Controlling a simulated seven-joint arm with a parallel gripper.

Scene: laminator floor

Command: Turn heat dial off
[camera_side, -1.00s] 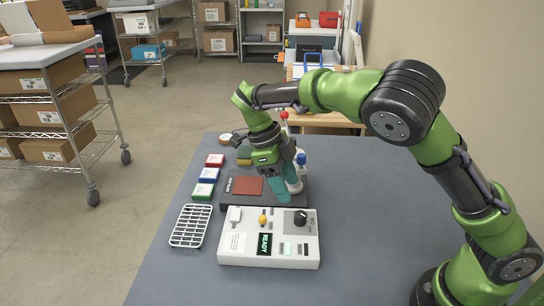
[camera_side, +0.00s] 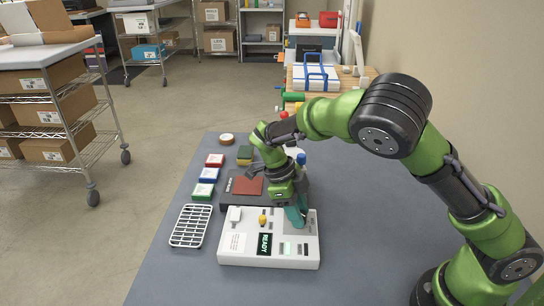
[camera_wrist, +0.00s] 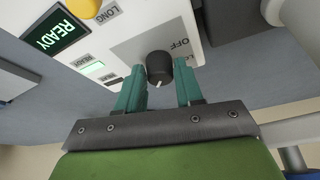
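The white control box (camera_side: 232,243) sits on the grey table, with a lit READY screen (camera_side: 264,244). In the wrist view the black heat dial (camera_wrist: 159,68) stands on a grey patch of the panel, and its white mark points toward the bottom of the picture. The OFF label (camera_wrist: 180,43) is to its upper right. My gripper (camera_side: 297,218) is low over the box's right part and hides the dial in the side view. In the wrist view its teal fingers (camera_wrist: 160,76) are apart, one on each side of the dial, with small gaps showing; contact is not visible.
A yellow button (camera_side: 263,219) and a white switch (camera_side: 235,214) are on the box, left of my gripper. A dark device with a reddish plate (camera_side: 248,186) stands right behind. A white wire rack (camera_side: 190,226) lies at left.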

